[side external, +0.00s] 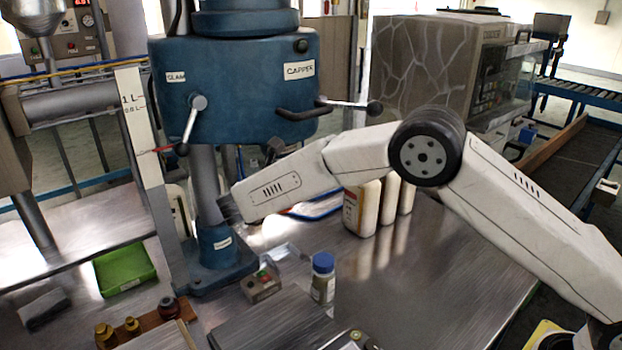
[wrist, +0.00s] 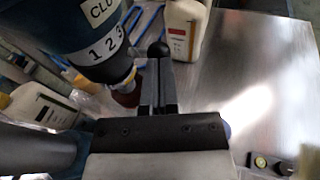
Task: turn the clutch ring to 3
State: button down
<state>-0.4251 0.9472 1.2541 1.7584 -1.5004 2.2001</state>
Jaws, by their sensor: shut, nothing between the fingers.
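The clutch dial (wrist: 105,45) shows in the wrist view at upper left, a dark blue cylinder with a white label reading "CLU" and a scale of 1, 2, 3. A black ball knob (wrist: 157,48) shows just beyond my fingertips; I cannot tell whether they touch it. My gripper (wrist: 158,68) is shut and empty, beside the dial's lower right. A chuck with a dark red pad (wrist: 126,92) hangs below the dial. The clutch scale cannot be read there.
White jugs (side external: 362,208) stand behind my arm. A blue-capped bottle (side external: 322,278), a button box (side external: 261,286) and a green tray (side external: 125,268) are on the metal table. Lever handles (side external: 375,107) stick out from the capper head. The table's right part is clear.

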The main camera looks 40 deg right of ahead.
jog(key=shift+w+d+f, duration=0.1)
jog(key=shift+d, duration=0.6)
jog(key=shift+a, duration=0.1)
